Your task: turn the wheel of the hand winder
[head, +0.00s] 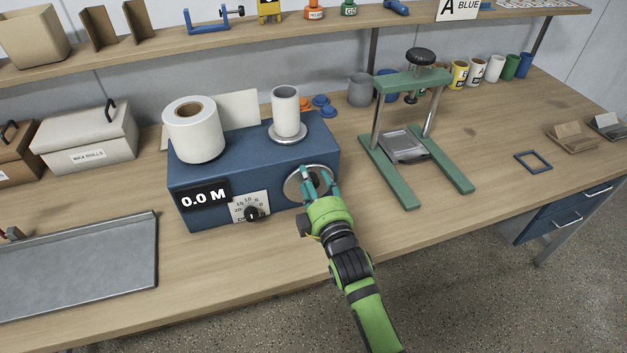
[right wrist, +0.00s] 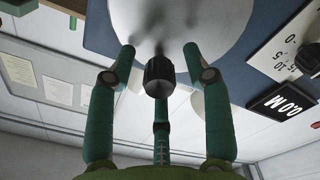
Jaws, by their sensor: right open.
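The hand winder (head: 255,170) is a blue box with a white paper roll (head: 195,130) and a grey core (head: 286,112) on top. Its display (head: 204,196) reads 0.0 M, with a dial (head: 251,211) beside it. The round metal wheel (head: 300,185) is on the front face at the right. My right gripper (head: 313,178) is in front of the wheel. In the right wrist view its teal fingers are open around the dark wheel knob (right wrist: 158,78), with gaps on both sides. The wheel disc (right wrist: 175,25) fills the top there. My left gripper is not in view.
A green press (head: 410,125) stands right of the winder. A grey metal plate (head: 80,265) lies at the front left, and a box (head: 88,140) stands behind it. A shelf (head: 300,40) runs above.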

